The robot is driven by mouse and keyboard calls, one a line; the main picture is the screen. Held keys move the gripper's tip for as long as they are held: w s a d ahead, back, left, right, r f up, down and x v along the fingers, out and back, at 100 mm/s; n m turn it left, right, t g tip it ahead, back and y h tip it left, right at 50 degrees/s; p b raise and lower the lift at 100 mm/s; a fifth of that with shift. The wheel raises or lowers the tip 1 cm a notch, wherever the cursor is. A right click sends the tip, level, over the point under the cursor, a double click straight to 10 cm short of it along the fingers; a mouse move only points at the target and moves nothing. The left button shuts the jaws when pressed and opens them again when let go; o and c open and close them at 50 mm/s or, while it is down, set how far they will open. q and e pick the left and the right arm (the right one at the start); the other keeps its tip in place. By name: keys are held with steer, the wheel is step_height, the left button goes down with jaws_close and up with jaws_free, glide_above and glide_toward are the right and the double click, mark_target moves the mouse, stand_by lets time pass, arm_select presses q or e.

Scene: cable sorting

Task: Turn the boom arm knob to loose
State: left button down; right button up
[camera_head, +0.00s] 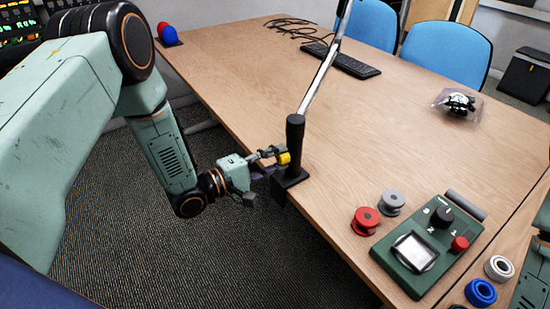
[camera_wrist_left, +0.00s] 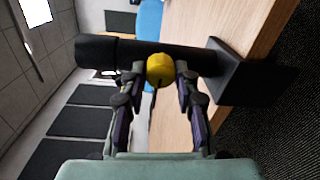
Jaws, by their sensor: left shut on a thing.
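The boom arm (camera_head: 322,75) rises from a black post (camera_head: 295,140) clamped at the table's left edge. A yellow knob (camera_head: 284,158) sits on the post's side. My left gripper (camera_head: 275,156) is at the knob. In the left wrist view the yellow knob (camera_wrist_left: 160,69) lies between the two fingertips of the gripper (camera_wrist_left: 160,76), which are shut on it. The black post (camera_wrist_left: 100,52) lies sideways behind it there, with its clamp base (camera_wrist_left: 245,78) at the right. The knob's turn position cannot be read. My right gripper is not in view.
On the wooden table (camera_head: 220,75) are a green control box (camera_head: 410,285), red (camera_head: 365,220) and grey (camera_head: 391,201) spools, a bagged item (camera_head: 458,105) and a keyboard (camera_head: 345,60). Red and blue balls (camera_head: 168,34) stand at the far left corner. The middle of the table is clear.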

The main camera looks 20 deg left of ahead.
arm_select(q)
steer(key=shift+n, duration=0.4)
steer(key=c, duration=1)
jaws_free()
steer(key=shift+v, duration=5.95)
steer(key=shift+r, duration=0.1)
steer(key=shift+s, duration=0.1)
